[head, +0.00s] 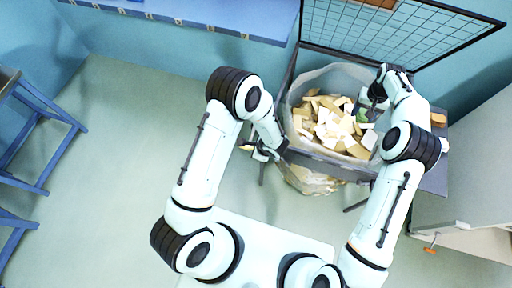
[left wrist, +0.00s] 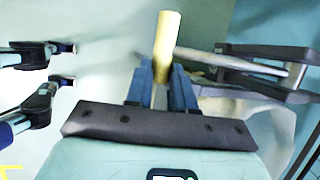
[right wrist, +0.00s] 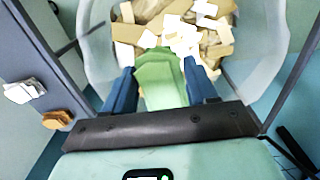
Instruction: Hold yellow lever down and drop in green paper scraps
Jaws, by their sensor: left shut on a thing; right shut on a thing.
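The yellow lever (left wrist: 167,45) stands between the fingers of my left gripper (left wrist: 162,75), which is shut on it. In the head view my left gripper (head: 264,150) is at the left front of the stand, and the lever is mostly hidden there. My right gripper (right wrist: 162,80) is shut on green paper scraps (right wrist: 158,72), held over the open bag. In the head view the green scraps (head: 362,115) show beside my right gripper (head: 375,102), above the bag's right side. The clear bag (head: 345,75) hangs in a dark frame and holds many tan and white scraps (head: 325,122).
A wire mesh panel (head: 385,28) rises behind the bag. On the grey surface to its right lie an orange-brown piece (right wrist: 57,119) and a white piece (right wrist: 24,90). A blue shelf (head: 215,17) is at the back left, and blue-legged stands (head: 45,115) at the far left. The left floor is clear.

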